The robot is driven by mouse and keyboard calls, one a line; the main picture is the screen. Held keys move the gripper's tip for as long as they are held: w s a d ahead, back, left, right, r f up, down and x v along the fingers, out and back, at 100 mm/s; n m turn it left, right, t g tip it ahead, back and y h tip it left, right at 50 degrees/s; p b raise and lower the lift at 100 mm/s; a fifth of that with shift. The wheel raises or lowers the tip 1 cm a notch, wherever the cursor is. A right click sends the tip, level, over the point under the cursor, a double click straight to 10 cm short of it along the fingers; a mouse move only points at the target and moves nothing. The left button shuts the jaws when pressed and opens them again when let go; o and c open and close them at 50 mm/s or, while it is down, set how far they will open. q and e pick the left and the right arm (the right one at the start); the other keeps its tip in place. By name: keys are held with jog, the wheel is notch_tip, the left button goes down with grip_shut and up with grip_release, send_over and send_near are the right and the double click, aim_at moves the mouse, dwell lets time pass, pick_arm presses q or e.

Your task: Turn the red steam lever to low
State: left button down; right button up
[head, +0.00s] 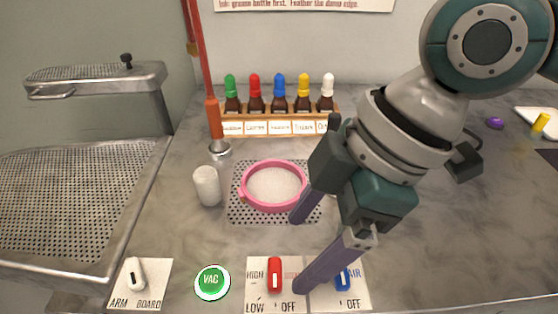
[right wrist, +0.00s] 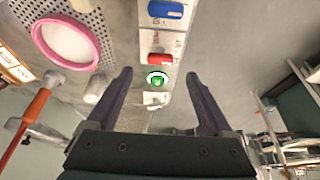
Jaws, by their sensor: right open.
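The red steam lever (head: 274,273) sits on a white plate (head: 256,298) marked HIGH, LOW and OFF at the front edge. Its handle is roughly upright in the head view; which label it points at is not clear. My right gripper (head: 298,253) is open and empty, its fingers apart just right of the red lever in the head view, one fingertip over the lower right of the plate. In the right wrist view the red lever (right wrist: 160,60) lies beyond the open fingertips (right wrist: 158,74). My left gripper is not in view.
A blue AIR lever (head: 343,279) is right of the red one, partly behind my finger. A green VAC button (head: 212,282) and white arm-board switch (head: 135,273) are left. A pink ring (head: 273,209), white cylinder (head: 207,186) and bottle rack (head: 270,128) stand behind.

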aim_at(278, 272)
jog(key=x, duration=0.6)
jog(key=shift+a+b, duration=0.1)
jog(key=shift+b, duration=0.25)
